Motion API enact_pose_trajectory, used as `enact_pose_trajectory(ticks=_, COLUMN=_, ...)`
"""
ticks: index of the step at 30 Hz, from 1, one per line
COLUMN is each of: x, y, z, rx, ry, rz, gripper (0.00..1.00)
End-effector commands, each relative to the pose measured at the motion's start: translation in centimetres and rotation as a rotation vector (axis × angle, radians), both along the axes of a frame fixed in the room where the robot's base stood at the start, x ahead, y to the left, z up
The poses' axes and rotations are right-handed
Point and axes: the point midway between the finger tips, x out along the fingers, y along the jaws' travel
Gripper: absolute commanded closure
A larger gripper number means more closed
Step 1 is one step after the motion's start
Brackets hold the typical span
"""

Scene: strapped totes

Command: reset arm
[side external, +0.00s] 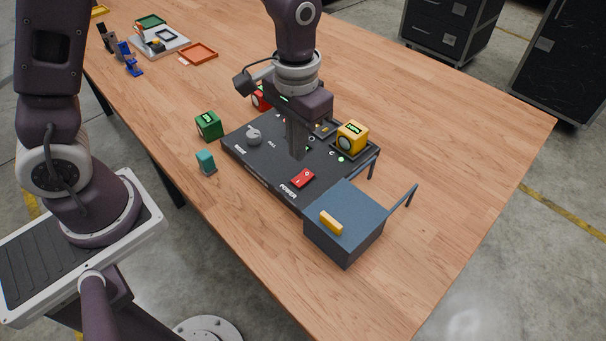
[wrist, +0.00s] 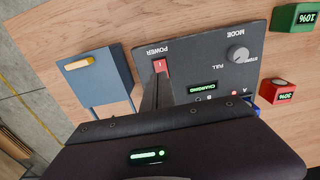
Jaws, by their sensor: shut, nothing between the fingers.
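My gripper (side external: 297,155) points down over the black charging panel (side external: 235,145), its fingers together and empty. In the wrist view the closed fingers (wrist: 154,88) end close to the red power switch (wrist: 161,67); contact cannot be told. The switch (side external: 303,178) shows uncovered in the side view. A yellow cube (side external: 352,137) with a lit display sits at the panel's right rear. A grey mode knob (side external: 254,135) is on the left part. The wrist view shows a green "CHARGING" display (wrist: 202,87) on the panel. My wrist and gripper hide part of the panel.
A blue-grey box (side external: 345,220) with a yellow handle (side external: 331,223) stands at the panel's front right. A green cube (side external: 209,126), teal block (side external: 206,162) and red cube (side external: 260,99) stand around the left side. Trays and blue items lie far left. The right tabletop is clear.

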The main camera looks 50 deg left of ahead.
Motion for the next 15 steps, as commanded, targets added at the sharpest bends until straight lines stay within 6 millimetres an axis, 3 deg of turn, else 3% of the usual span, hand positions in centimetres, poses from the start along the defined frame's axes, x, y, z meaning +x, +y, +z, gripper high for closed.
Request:
enact_pose_trajectory(ticks=8, x=-0.1, y=0.2, z=0.7, rx=-0.002, ry=-0.012, rz=0.001, gripper=1.00)
enact_pose_trajectory(ticks=11, x=-1.2, y=1.3, z=4.5, rx=-0.014, ry=-0.076, rz=0.003, gripper=1.00)
enact_pose_trajectory(ticks=15, x=-6.2, y=4.0, z=11.8, rx=-0.027, ry=-0.233, rz=0.005, gripper=1.00)
